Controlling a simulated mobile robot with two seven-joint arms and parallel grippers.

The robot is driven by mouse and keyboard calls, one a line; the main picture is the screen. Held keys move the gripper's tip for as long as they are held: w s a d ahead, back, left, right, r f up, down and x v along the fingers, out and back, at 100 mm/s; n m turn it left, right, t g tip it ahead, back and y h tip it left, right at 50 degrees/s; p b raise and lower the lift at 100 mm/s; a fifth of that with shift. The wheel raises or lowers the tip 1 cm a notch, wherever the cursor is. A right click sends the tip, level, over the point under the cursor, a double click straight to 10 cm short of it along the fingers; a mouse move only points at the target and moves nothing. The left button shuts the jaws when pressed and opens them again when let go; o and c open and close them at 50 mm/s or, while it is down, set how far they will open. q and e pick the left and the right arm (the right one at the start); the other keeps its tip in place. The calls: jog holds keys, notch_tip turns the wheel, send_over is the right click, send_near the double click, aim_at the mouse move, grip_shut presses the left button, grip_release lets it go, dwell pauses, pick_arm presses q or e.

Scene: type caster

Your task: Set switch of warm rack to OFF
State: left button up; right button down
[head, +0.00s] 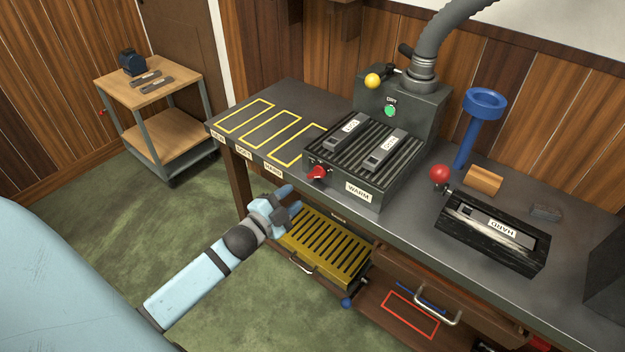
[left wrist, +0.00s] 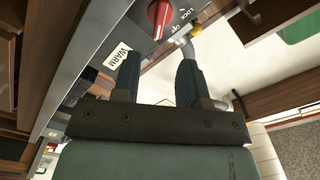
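The warm rack (head: 396,178) is a dark ribbed box with a WARM label on the bench. Its red switch (head: 317,173) sits at the near left corner of its front. The switch also shows in the left wrist view (left wrist: 160,16), a red knob with a white mark, beside OFF and LOCK lettering; I cannot tell its setting for sure. My left gripper (head: 292,197) is below and left of the switch, apart from it. In the left wrist view its fingers (left wrist: 157,75) are spread with nothing between them. My right gripper is not in view.
Two labelled bars (head: 385,150) lie on the rack. A yellow slatted tray (head: 325,247) sits below the bench, by an open drawer (head: 410,315). A black mould (head: 490,232) with a red ball handle is to the right. A cart (head: 150,95) stands at the back left.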

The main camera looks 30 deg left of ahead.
aim_at(315, 177)
pick_arm(q)
jog(key=w, duration=0.9)
jog(key=shift+d, duration=0.35)
grip_shut()
